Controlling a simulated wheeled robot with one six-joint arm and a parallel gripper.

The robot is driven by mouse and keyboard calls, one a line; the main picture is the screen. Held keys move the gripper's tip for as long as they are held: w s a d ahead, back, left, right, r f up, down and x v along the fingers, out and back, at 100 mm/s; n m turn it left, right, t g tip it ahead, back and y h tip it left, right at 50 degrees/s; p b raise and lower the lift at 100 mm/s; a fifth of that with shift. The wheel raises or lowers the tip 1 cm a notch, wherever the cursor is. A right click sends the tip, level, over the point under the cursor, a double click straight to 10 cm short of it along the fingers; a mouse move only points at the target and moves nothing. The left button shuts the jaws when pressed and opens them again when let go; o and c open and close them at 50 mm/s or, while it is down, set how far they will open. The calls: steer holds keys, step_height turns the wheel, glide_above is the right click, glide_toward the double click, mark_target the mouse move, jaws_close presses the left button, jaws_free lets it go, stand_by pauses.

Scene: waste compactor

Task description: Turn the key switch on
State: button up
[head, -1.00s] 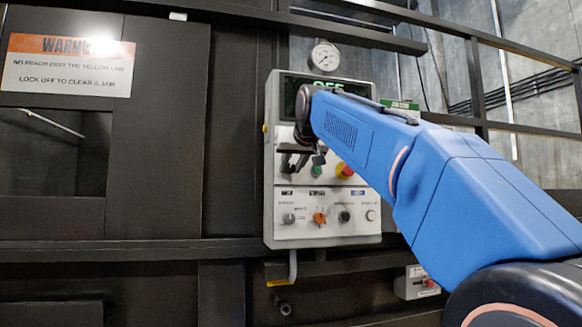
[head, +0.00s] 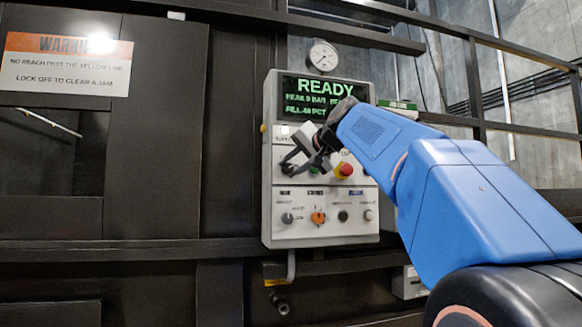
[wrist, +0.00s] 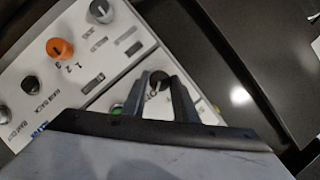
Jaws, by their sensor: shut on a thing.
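The key switch (wrist: 158,82) is a dark knob at the edge of the white panel in the wrist view. My gripper (wrist: 160,84) has its two fingers on either side of it and is shut on it. In the head view my gripper (head: 294,163) is at the upper left of the panel's controls, tilted, and it hides most of the switch. The control panel (head: 268,205) has a screen (head: 327,93) that reads READY in green, with smaller lines below.
A green button (wrist: 117,109) sits close to my fingers. A red stop button (head: 344,170) is right of my gripper. An orange selector (head: 318,218) and other knobs line the lower panel. A gauge (head: 323,56) is above. A warning sign (head: 67,64) hangs left.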

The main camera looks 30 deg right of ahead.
steer(key=shift+f+m, duration=0.1)
steer(key=shift+m, duration=0.2)
stand_by(0.4)
steer(key=o, duration=1.1)
steer(key=shift+c, duration=0.2)
steer(key=shift+s, duration=0.1)
steer(key=v, duration=1.7)
steer(key=shift+d, duration=0.25)
steer(key=shift+s, duration=0.15)
